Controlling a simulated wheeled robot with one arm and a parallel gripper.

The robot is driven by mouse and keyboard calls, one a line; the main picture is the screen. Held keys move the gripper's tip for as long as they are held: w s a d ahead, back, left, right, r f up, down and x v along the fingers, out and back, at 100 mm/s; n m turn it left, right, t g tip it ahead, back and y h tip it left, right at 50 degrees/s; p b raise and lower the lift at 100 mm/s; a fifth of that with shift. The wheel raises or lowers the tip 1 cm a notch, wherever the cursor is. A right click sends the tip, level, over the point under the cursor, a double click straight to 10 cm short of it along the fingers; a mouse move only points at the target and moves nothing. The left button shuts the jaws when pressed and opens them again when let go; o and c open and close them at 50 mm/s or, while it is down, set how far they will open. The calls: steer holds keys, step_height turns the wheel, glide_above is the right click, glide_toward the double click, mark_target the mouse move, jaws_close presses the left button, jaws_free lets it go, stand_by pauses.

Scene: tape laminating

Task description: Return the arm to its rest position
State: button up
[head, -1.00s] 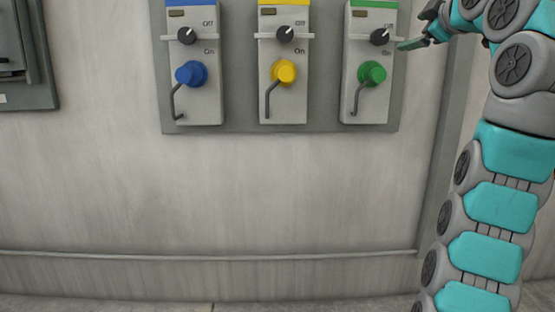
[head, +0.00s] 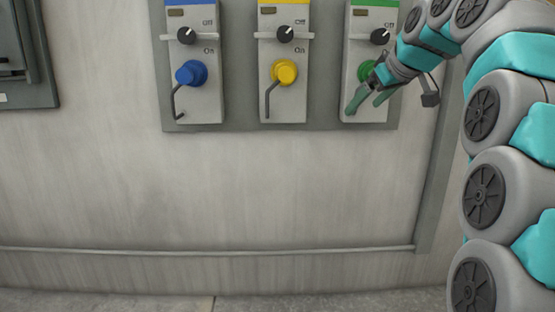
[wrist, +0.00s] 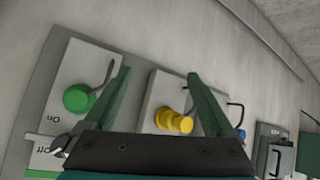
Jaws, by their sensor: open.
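My gripper (head: 366,102) is at the upper right of the head view, in front of the green-striped switch box, pointing down and to the left. Its two green fingers are apart with nothing between them. In the wrist view, the fingers (wrist: 160,95) are spread, and the yellow knob (wrist: 174,121) shows behind the gap. My arm comes in from the right edge and partly hides the green knob (head: 366,70). I cannot tell whether the fingers touch the box.
A wall panel (head: 238,120) carries boxes with a blue knob (head: 191,73), a yellow knob (head: 284,71) and the green one, each with a black dial and a bent handle. A grey cabinet (head: 42,97) is at the left. The wall (head: 210,190) below is clear.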

steer(key=s+a+f+m+g+p, duration=0.1)
steer(key=s+a+f+m+g, duration=0.15)
steer(key=s+f, duration=0.75)
steer(key=s+a+f+m+g+p, duration=0.1)
steer(key=s+a+f+g, duration=0.3)
steer(key=s+f, duration=0.55)
steer(key=s+f+m+g+h+p, duration=0.1)
steer(key=s+f+g, duration=0.1)
steer(key=s+f, duration=0.6)
steer(key=s+d+f+m+g+h+p, duration=0.1)
steer(key=s+f, duration=0.7)
steer(key=s, duration=0.9)
steer(key=shift+d+f+g+h, duration=0.3)
steer(key=shift+f+g+h, duration=0.1)
steer(key=shift+g, duration=0.45)
